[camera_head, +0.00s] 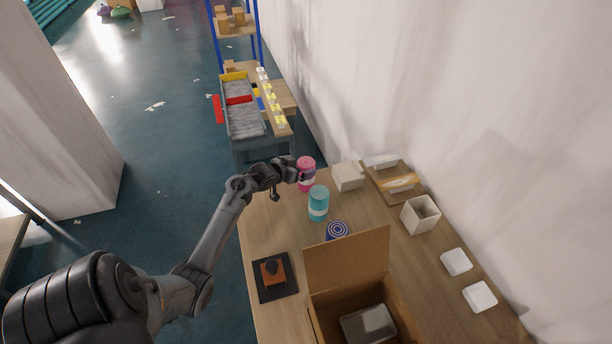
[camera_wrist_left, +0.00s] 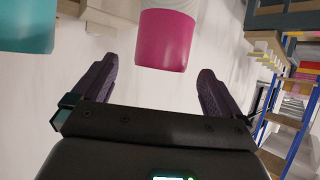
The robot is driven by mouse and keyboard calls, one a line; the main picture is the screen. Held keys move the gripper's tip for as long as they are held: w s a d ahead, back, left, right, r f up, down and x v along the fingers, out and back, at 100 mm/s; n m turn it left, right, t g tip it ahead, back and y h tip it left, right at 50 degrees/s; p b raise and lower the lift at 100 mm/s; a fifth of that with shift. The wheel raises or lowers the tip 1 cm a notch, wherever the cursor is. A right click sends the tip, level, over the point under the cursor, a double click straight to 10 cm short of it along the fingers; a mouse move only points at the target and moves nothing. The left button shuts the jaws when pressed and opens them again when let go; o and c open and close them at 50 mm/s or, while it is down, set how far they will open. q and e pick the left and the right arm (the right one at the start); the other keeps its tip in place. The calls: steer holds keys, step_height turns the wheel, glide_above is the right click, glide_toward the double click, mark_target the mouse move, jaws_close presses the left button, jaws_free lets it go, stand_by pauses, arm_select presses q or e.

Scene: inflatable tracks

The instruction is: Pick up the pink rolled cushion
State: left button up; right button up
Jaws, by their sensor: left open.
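The pink rolled cushion (camera_head: 307,168) stands upright near the far end of the wooden table, with a pale band around it. It also shows in the left wrist view (camera_wrist_left: 165,42), ahead of and between the two fingers. My left gripper (camera_head: 292,178) is beside the cushion on its left side. In the left wrist view its fingers (camera_wrist_left: 153,85) are spread wide with nothing between them. The fingertips are partly hard to make out in the head view. My right gripper is not in view.
A teal roll (camera_head: 318,203) stands close in front of the pink one. A blue-and-white roll (camera_head: 337,230) is nearer, behind the flap of an open cardboard box (camera_head: 347,262). A white box (camera_head: 348,177) stands right of the cushion. A dark mat (camera_head: 274,290) lies at the table's left edge.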

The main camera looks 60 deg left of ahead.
mark_target(306, 165)
arm_select(q)
steer(key=shift+w+a+f, duration=0.15)
steer(key=shift+w+f, duration=0.25)
steer(key=shift+x, duration=2)
steer(key=shift+f, duration=0.1)
steer(key=c, duration=1.6)
steer(key=shift+c, duration=1.3)
